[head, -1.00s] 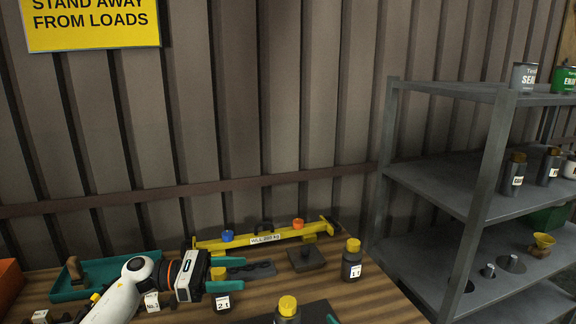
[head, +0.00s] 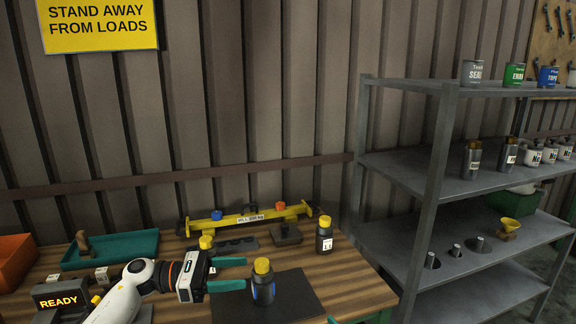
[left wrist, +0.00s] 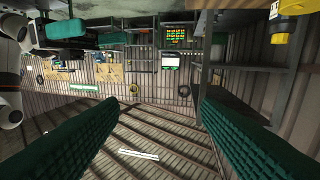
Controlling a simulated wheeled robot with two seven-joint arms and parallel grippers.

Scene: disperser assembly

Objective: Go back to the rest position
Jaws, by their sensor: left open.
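My left gripper (head: 240,274) reaches in from the left over the table in the head view. Its two teal fingers are apart with nothing between them. In the left wrist view the fingers (left wrist: 155,135) are also spread and empty. A dark bottle with a yellow cap (head: 263,290) stands upright just right of the fingertips, on a black mat (head: 298,291). My right gripper is not in view.
A third capped bottle (head: 324,238) stands at the back right of the table, near a yellow beam (head: 235,220). A teal tray (head: 130,248), an orange bin (head: 12,262) and a READY display (head: 60,300) are on the left. A grey shelf (head: 440,185) stands right.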

